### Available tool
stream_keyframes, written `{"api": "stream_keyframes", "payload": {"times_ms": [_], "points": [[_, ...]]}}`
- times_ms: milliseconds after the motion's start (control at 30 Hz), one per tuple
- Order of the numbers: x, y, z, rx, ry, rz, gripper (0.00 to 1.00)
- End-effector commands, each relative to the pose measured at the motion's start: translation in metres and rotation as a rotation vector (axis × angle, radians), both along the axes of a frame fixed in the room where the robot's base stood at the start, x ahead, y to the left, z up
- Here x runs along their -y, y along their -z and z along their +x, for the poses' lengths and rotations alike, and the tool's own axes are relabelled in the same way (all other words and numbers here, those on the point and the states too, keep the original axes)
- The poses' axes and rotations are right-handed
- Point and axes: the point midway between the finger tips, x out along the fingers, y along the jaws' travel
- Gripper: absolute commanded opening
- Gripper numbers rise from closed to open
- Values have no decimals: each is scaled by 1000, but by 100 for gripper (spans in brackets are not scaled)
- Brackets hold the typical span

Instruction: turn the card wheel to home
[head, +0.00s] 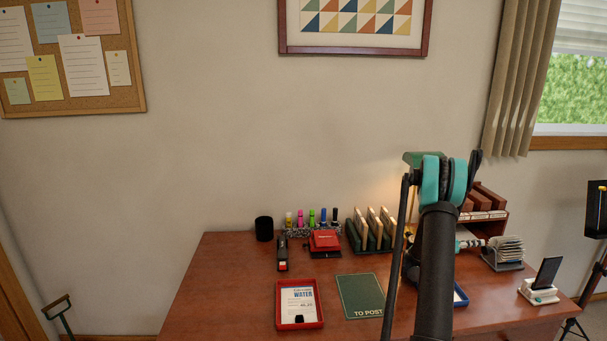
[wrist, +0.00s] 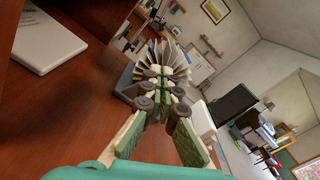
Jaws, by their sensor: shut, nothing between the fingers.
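The card wheel (head: 507,252) stands at the right of the desk, a fan of pale cards on a grey base. In the wrist view the card wheel (wrist: 172,60) is straight ahead, its cards fanned out. My gripper (wrist: 162,78) is shut and empty, its fingertips in front of the cards. I cannot tell whether they touch the cards. In the head view my gripper (head: 479,243) reaches in from the left of the wheel, partly hidden behind my arm. The fingers hide the wheel's lower middle in the wrist view.
A phone on a white stand (head: 541,284) is right of the wheel. A wooden rack (head: 489,203) stands behind it. A red tray (head: 300,304), a green "TO POST" mat (head: 360,296) and a file sorter (head: 372,232) are to the left. A white box (wrist: 48,40) lies at the wrist view's upper left.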

Motion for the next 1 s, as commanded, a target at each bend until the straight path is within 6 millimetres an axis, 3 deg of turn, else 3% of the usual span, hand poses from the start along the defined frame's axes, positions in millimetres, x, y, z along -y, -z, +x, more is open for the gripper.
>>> {"api": "stream_keyframes", "payload": {"times_ms": [1000], "points": [[-6,-2,8,1,0,1,0]]}}
